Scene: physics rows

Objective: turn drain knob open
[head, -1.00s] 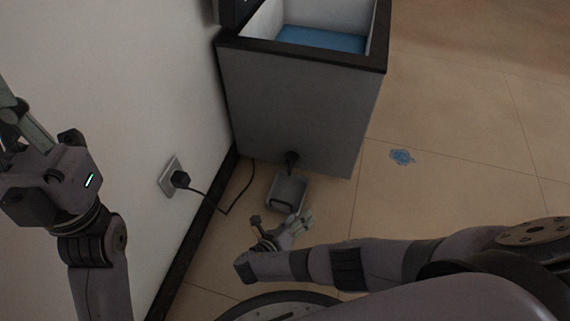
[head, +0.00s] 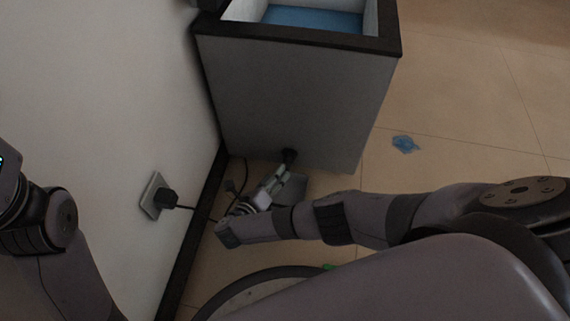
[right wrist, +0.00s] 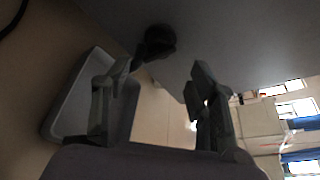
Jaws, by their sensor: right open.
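The dark drain knob (head: 289,156) sits low on the front of the grey chest (head: 300,100). In the right wrist view the round dark knob (right wrist: 158,40) is at the top, just beyond my fingertips and between them as seen there. My right gripper (head: 279,171) is close in front of the knob, its fingers pointing at it. It is open and empty in the right wrist view (right wrist: 163,70). Whether a finger touches the knob I cannot tell. My left gripper's fingers are outside the picture; only part of that arm shows at the left edge.
A grey tray (head: 292,189) lies on the floor below the knob, partly hidden by my right gripper; it also shows in the right wrist view (right wrist: 62,115). A plug (head: 168,199) with a cord is at the wall. A blue puddle (head: 405,144) lies on open floor.

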